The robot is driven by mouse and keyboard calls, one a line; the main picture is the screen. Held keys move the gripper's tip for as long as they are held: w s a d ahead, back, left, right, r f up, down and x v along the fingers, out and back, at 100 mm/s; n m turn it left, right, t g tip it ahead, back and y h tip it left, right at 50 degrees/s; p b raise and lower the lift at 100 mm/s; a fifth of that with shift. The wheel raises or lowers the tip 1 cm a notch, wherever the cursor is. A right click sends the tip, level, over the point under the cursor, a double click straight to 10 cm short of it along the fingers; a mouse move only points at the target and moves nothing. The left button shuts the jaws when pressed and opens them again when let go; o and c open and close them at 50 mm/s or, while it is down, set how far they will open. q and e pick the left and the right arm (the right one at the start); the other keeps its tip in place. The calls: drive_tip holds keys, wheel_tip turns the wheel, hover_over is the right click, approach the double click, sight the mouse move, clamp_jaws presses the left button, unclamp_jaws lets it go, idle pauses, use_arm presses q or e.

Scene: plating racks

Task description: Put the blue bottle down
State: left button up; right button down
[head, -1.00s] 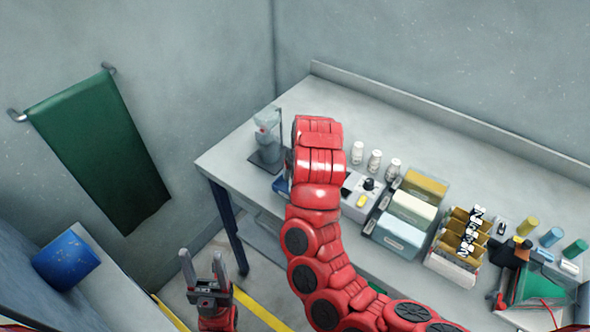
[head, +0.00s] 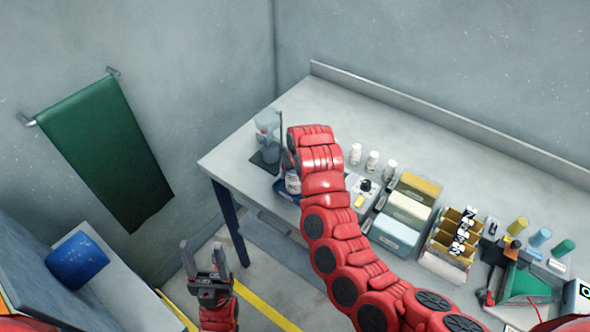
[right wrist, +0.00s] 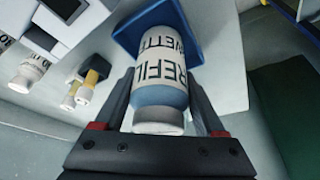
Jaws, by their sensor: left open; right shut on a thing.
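The blue bottle (right wrist: 158,72) has a white label with dark lettering and fills the middle of the right wrist view. My right gripper (right wrist: 160,100) is shut on it, one finger along each side. A blue square holder or mat (right wrist: 127,38) shows right behind the bottle's far end; I cannot tell whether they touch. In the head view a bit of the bottle (head: 293,184) shows at the bench's left end, beside my red right arm, which hides the right gripper. My left gripper (head: 203,251) is open and empty, low at the left, away from the bench.
A grey stand (head: 267,138) is just left of my right arm on the bench (head: 235,165). Several white bottles (head: 373,161) and a grey box (head: 359,192) are to the right. Farther right are bins (head: 397,232) and a card rack (head: 444,262).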

drive_tip(key=shift+f, duration=0.15)
unclamp_jaws()
drive_tip(key=shift+r, duration=0.3)
drive_tip(key=b+v, duration=0.2)
drive_tip(key=v, duration=0.3)
drive_tip(key=shift+s+r, duration=0.1)
drive_tip(key=shift+r, duration=0.1)
drive_tip(key=v, duration=0.6)
drive_tip(key=shift+r+p, duration=0.2)
drive_tip(key=shift+p, duration=0.25)
drive_tip(key=shift+s+d+f, duration=0.1)
drive_tip(key=shift+s, duration=0.05)
